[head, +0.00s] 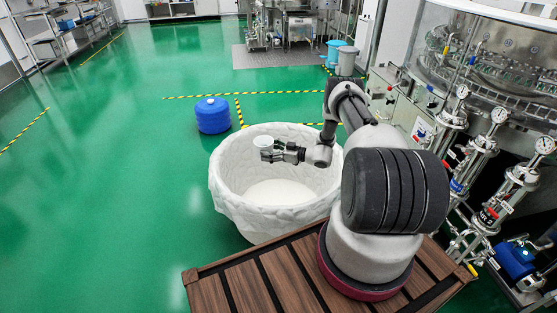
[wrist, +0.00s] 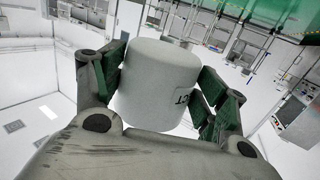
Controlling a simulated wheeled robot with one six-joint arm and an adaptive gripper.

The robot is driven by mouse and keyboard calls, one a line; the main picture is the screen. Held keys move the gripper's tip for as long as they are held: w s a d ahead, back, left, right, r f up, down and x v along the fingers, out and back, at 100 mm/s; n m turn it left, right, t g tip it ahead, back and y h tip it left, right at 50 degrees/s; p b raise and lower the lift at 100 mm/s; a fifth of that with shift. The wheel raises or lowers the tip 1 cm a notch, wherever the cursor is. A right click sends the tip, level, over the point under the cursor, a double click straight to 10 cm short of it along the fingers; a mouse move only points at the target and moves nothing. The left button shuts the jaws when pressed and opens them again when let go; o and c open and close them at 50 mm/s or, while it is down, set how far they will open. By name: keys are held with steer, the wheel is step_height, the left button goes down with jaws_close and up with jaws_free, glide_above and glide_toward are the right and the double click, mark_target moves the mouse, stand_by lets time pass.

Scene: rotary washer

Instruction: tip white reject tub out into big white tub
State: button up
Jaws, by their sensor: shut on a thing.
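The small white reject tub (head: 263,142) is held in my gripper (head: 270,153), over the left inner part of the big white tub (head: 228,190). In the wrist view the reject tub (wrist: 158,82) sits between my two dark finger pads, with the letters "CT" on its right side. My gripper is shut on it. I cannot tell which way its mouth faces or what is in it. The big white tub is open at the top, with a crinkled wall and a pale bottom.
A blue drum (head: 213,115) stands on the green floor behind the big tub. A wooden slatted platform (head: 225,285) is at the front. Washer pipes and gauges (head: 485,140) crowd the right side. The floor on the left is clear.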

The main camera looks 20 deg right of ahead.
step_height(320, 180, down, 14)
steer(key=w+d+m+t+h, duration=0.1)
steer(key=d, duration=0.1)
steer(key=shift+w+r, duration=0.15)
steer(key=shift+d+m, duration=0.15)
steer(key=shift+m, duration=0.25)
